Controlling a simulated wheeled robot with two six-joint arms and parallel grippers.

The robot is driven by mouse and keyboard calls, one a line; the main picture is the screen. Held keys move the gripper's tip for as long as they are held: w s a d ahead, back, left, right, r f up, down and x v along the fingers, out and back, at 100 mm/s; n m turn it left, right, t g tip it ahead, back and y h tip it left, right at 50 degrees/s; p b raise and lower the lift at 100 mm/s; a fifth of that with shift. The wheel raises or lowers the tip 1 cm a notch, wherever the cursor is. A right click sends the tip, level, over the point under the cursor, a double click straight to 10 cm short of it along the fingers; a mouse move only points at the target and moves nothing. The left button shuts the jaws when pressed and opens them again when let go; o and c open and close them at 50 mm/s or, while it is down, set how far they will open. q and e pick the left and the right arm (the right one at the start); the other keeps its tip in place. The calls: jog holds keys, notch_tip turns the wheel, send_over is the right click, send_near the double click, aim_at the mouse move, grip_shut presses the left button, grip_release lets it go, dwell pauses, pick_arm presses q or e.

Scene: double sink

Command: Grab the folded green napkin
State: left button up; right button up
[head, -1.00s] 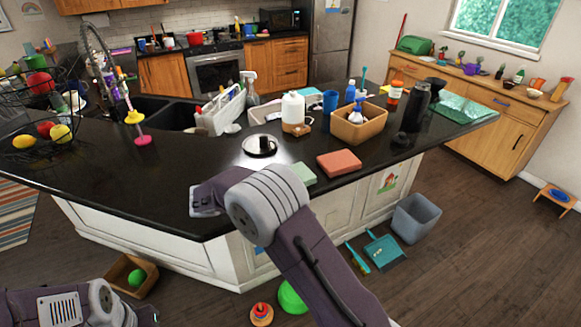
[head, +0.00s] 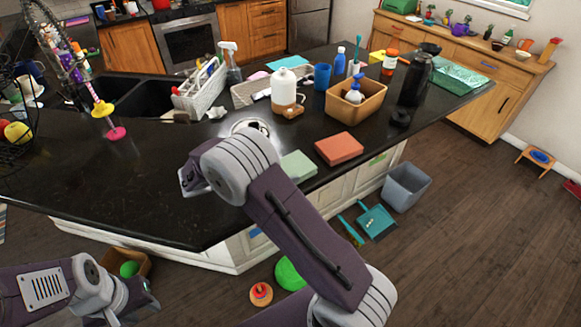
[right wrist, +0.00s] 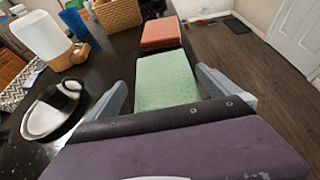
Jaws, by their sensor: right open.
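The folded green napkin (head: 299,166) lies flat on the black counter near its front edge, just right of my right arm in the head view. In the right wrist view the napkin (right wrist: 165,82) lies ahead between the two spread fingers of my right gripper (right wrist: 163,88). The gripper is open and empty. The near end of the napkin is hidden by my gripper's body. My left gripper (head: 143,298) is low at the lower left, away from the counter; its jaws are too unclear to read.
An orange folded cloth (head: 339,149) lies just beyond the napkin. A silver plate (head: 248,126) lies to its left, with a white jug (head: 285,88) behind. A tan basket (head: 355,103) and black bottle (head: 414,80) stand farther back.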

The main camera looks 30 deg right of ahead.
aim_at(293, 166)
jog(key=p+x, duration=0.1)
jog(key=x, duration=0.3)
jog(key=shift+s+f, duration=0.1)
jog(key=shift+s, duration=0.15)
jog(key=shift+d+f, duration=0.15)
jog(key=shift+d, duration=0.15)
jog(key=shift+w+d+f, duration=0.1)
jog(key=shift+f, duration=0.05)
jog(key=c, duration=0.8)
jog(key=shift+c, duration=1.4)
jog(key=shift+r, duration=0.2)
